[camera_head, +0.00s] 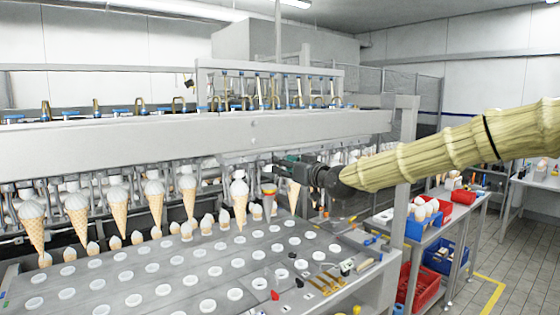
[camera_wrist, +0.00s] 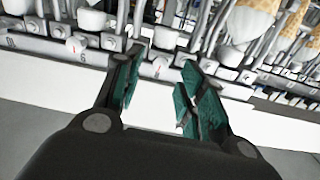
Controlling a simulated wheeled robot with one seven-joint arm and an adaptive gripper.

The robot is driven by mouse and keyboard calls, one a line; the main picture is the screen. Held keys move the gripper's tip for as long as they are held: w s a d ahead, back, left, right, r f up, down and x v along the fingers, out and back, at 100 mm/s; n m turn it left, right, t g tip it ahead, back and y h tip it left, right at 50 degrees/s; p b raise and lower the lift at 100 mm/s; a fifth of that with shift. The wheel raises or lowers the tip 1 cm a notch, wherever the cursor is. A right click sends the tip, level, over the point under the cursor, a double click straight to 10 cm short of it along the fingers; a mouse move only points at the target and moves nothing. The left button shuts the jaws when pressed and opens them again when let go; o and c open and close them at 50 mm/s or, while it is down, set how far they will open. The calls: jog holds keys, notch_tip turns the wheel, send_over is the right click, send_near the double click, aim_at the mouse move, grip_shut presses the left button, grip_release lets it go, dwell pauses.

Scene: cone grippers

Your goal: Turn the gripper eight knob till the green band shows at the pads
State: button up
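My gripper (camera_wrist: 160,85) is open in the wrist view, with teal pads on its two dark fingers and a gap between them. A white knob with a small red mark (camera_wrist: 158,68) shows in that gap, on a pale rail (camera_wrist: 60,52). I cannot tell if the pads touch it. Similar knobs sit left (camera_wrist: 76,43) and right (camera_wrist: 247,76) of it. The rail numbers are too small or tilted to read surely, so I cannot confirm which is eight. No green band is discernible. In the head view my gripper (camera_head: 297,163) is at the machine's cone row, right of a hanging cone (camera_head: 239,192).
Several cones hang along the machine beam (camera_head: 150,138) to the left. Below is a plate with white round holders (camera_head: 150,265). A cart with a blue bin (camera_head: 421,226) and red bins stands at the right. Floor beyond the cart is clear.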

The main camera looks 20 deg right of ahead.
jog(key=shift+p+x, duration=0.45)
jog(key=shift+x, duration=0.95)
grip_shut()
